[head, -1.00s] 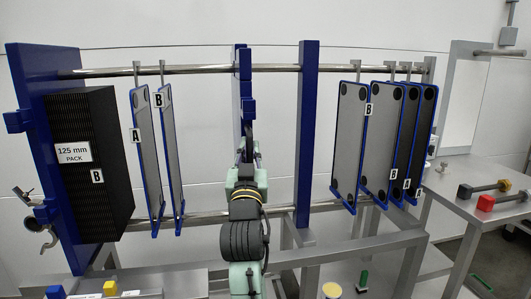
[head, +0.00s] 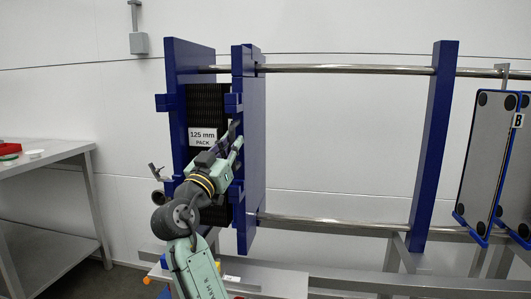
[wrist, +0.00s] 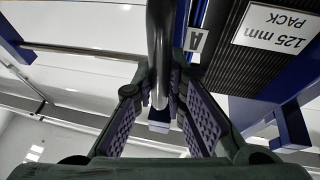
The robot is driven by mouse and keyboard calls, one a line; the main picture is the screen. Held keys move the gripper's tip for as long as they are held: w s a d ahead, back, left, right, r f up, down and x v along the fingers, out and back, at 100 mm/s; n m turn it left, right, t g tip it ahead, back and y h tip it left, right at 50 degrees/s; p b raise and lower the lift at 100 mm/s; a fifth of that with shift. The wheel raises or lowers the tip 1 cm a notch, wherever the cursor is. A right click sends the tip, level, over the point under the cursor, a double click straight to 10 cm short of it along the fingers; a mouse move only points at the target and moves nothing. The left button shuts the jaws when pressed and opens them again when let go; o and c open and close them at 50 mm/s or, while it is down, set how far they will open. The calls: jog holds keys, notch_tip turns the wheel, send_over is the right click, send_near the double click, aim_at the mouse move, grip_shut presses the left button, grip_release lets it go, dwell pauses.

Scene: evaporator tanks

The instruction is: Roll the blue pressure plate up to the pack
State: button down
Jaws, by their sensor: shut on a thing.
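The blue pressure plate (head: 254,165) hangs upright on the rails in the head view, close to the right side of the black pack (head: 208,100) with its "125 mm PACK" label (head: 202,138). The label also shows upside down in the wrist view (wrist: 276,26). My gripper (wrist: 158,97) is shut on a dark curved bar handle (wrist: 159,45). In the head view my gripper (head: 229,143) is at the plate's front edge. An "A" tag (wrist: 196,40) shows beside the pack. The head view does not show whether plate and pack touch.
A blue end post (head: 433,150) stands to the right, with bare upper (head: 340,69) and lower rails between it and the pressure plate. Grey plates (head: 478,150) hang beyond the post. A blue fixed frame (head: 178,110) is left of the pack. A side table (head: 50,150) stands far left.

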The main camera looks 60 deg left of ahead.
jog(key=shift+s+a, duration=1.15)
jog(key=shift+s, duration=0.2)
jog(key=c, duration=1.6)
grip_release()
jog(key=shift+a, duration=0.1)
jog(key=shift+c, duration=0.2)
jog(key=shift+o, duration=0.2)
jog(key=v, duration=1.2)
